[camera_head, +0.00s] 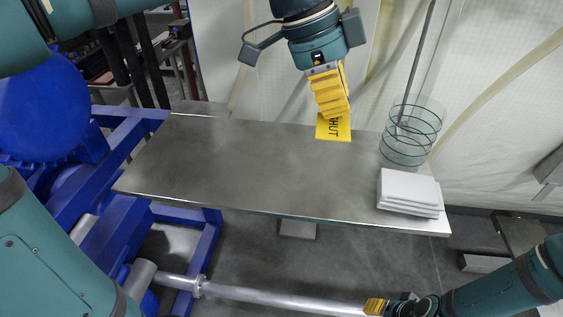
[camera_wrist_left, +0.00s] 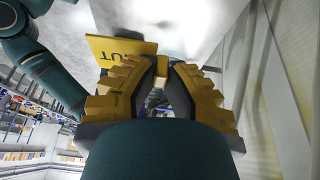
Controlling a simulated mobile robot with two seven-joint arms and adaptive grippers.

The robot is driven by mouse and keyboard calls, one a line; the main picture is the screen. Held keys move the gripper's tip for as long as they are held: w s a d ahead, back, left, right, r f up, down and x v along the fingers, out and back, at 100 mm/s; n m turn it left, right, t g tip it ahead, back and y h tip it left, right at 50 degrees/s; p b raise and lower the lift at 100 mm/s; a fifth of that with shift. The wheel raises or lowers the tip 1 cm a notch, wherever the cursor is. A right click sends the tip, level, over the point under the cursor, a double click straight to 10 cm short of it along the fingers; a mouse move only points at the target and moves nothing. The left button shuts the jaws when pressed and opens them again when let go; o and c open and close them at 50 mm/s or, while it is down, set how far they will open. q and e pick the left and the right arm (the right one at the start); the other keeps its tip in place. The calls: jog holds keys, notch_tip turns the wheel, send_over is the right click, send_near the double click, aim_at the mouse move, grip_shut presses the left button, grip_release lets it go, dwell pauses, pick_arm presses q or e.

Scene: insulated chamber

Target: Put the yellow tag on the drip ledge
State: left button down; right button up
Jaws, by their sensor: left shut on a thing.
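The yellow tag (camera_head: 333,129) has dark lettering, partly readable as "HUT". My left gripper (camera_head: 331,114) comes down from the top and is shut on the tag near the far edge of the steel top (camera_head: 230,165). The tag also shows in the left wrist view (camera_wrist_left: 105,46), at the fingertips (camera_wrist_left: 162,68), with part of it hidden by a finger. Its height over the steel is hard to tell. The steel top is the only ledge-like surface I make out. My right gripper (camera_head: 375,306) is low at the bottom right, away from the tag.
A coiled clear glass cylinder (camera_head: 408,135) with a rod stands at the right end of the steel top. A stack of white slabs (camera_head: 409,192) lies in front of it. The middle and left of the top are clear. Blue machinery (camera_head: 50,110) stands at the left.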

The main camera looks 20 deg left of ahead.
aim_at(333, 166)
pick_arm(q)
jog(key=shift+d+f, duration=0.1)
notch_tip(333, 166, down, 10)
jog(key=shift+r+b, duration=0.1)
jog(key=shift+b, duration=0.6)
jog(key=shift+s+f, duration=0.1)
jog(key=shift+f, duration=0.1)
jog(key=c, duration=1.1)
grip_release()
